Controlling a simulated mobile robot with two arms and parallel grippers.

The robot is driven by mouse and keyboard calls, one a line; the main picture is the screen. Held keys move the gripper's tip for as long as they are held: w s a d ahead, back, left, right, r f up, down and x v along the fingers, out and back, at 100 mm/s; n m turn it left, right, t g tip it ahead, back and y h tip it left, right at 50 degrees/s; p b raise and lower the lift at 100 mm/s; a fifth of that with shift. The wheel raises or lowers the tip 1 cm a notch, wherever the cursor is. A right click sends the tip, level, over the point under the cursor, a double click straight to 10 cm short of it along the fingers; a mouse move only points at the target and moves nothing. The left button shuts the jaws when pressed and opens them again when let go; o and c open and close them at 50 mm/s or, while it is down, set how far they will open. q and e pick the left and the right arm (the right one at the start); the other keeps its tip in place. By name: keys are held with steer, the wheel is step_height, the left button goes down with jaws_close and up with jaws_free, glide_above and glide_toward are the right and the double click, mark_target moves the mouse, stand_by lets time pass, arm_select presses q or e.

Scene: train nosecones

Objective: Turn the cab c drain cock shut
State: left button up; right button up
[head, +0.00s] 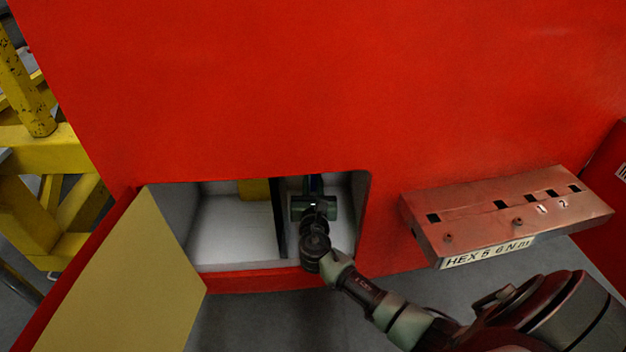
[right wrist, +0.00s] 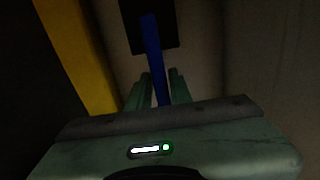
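The drain cock's blue handle (right wrist: 152,45) shows in the right wrist view as a narrow upright bar in front of a dark square plate (right wrist: 160,38). In the head view only a bit of blue (head: 314,182) shows inside the open compartment, above my gripper. My right gripper (right wrist: 160,84) reaches into that compartment, also in the head view (head: 313,188). Its two green fingers are close together, one on each side of the handle's lower part, and look shut on it. Any label on the cock is not visible. My left gripper is not in view.
The compartment (head: 225,232) sits in the red nosecone (head: 250,90), its door (head: 125,285) swung open at the left. A dark divider (head: 278,220) and a yellow part (head: 254,189) stand left of my gripper. A red step (head: 510,215) juts out at the right.

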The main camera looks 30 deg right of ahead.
steer(key=shift+o, duration=0.9)
steer(key=v, duration=0.8)
steer(key=shift+w, duration=0.1)
